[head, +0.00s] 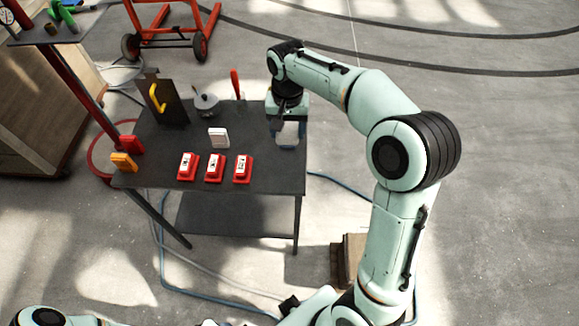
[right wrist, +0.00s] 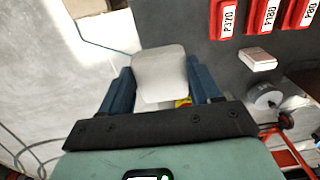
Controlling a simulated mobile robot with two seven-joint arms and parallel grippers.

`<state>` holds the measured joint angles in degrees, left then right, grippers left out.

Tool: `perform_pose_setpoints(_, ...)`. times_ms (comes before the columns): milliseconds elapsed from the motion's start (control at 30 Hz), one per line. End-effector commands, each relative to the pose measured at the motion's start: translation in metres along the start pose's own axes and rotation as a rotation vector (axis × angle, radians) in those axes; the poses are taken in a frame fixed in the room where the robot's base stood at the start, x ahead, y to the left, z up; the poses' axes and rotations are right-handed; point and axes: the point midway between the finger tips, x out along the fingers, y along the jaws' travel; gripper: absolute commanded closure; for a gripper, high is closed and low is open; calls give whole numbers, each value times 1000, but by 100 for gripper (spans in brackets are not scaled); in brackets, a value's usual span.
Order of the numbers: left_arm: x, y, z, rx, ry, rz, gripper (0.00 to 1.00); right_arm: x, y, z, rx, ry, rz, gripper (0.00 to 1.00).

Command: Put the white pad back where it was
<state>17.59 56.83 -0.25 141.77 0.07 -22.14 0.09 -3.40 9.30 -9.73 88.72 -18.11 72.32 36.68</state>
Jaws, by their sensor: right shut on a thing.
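My right gripper (head: 286,124) is over the right edge of the dark table. In the right wrist view its two blue fingers (right wrist: 160,72) are shut on the pale white pad (right wrist: 160,80), one on each side. The pad also shows below the gripper in the head view (head: 290,136); I cannot tell whether it touches the tabletop. Three red blocks with white labels (head: 187,166) (head: 214,168) (head: 243,169) stand in a row near the table's front edge. My left gripper is not in view.
A small white block (head: 219,138) stands mid-table behind the red blocks. A grey round object (head: 206,103), a red handle (head: 235,83) and a dark upright plate with a yellow hook (head: 158,98) are at the back. The table (head: 268,181) is bare at its front right.

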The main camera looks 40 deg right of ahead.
Motion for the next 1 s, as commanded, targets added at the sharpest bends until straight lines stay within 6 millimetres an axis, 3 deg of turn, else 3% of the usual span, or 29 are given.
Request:
perform_pose_setpoints(100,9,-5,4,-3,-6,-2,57,35,2,2,0,-9,7,62)
perform_pose_setpoints(400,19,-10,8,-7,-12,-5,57,114,2,3,0,-7,5,62)
perform_pose_setpoints(500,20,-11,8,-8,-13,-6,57,133,2,2,0,-6,4,62)
perform_pose_setpoints(1000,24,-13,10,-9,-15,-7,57,189,1,2,0,-3,2,62)
